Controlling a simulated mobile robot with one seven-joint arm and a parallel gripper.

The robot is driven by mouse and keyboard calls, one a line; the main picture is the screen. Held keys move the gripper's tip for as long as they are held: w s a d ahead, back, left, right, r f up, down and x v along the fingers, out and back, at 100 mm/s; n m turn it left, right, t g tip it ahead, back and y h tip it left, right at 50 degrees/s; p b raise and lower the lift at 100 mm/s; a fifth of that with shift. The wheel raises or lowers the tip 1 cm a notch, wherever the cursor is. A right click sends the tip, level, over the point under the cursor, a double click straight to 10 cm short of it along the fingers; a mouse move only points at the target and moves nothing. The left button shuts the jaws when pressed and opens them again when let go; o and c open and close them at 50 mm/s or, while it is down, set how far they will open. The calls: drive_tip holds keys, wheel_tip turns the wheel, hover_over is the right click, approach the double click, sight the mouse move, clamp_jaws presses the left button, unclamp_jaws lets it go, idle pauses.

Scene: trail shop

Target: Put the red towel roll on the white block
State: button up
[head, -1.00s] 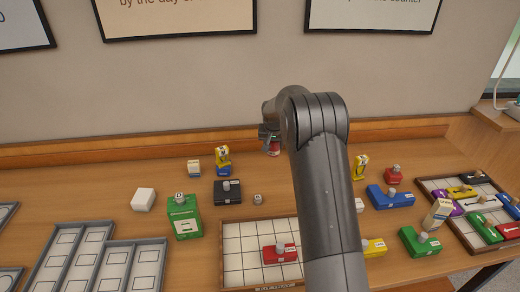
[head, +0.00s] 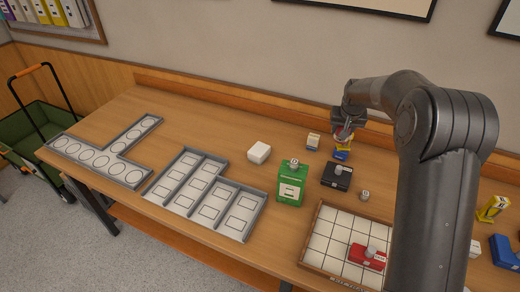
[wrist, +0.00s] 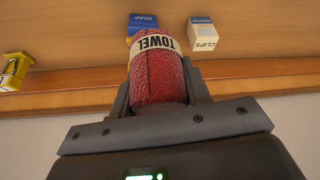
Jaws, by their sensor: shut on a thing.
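My gripper (wrist: 157,88) is shut on the red towel roll (wrist: 158,72), which has a cream band reading TOWEL in the wrist view. In the head view my gripper (head: 345,124) holds it above the back part of the table, and a little of the red roll (head: 343,134) shows in front of the yellow and blue soap item. The white block (head: 259,152) sits on the table to the left of my gripper. Nothing is seen on its top.
A blue and yellow soap item (head: 342,153) and a clips box (head: 313,141) stand near the gripper. A green box (head: 291,184) and a black box (head: 336,176) stand nearer the front. Grey trays (head: 246,214) lie at left. Bare table lies behind the white block.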

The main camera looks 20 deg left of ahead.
drive_tip(key=s+a+r+n+y, duration=0.15)
drive_tip(key=s+a, duration=0.25)
drive_tip(key=a, duration=0.5)
drive_tip(key=s+a+r+n, duration=0.1)
drive_tip(key=s+a+n, duration=0.2)
drive_tip(key=s+a, duration=0.35)
approach(254, 149)
drive_tip(key=shift+w+a+g, duration=0.15)
drive_tip(key=shift+w+g, duration=0.05)
drive_tip(key=shift+w, duration=0.3)
drive_tip(key=shift+w+a+g, duration=0.2)
drive_tip(key=shift+w, duration=0.3)
drive_tip(key=shift+a+f, duration=0.15)
drive_tip(key=shift+f, duration=1.95)
drive_tip(key=shift+f, duration=0.1)
drive_tip(key=o, duration=1)
drive_tip(key=v, duration=1.2)
drive_tip(key=shift+s, duration=0.1)
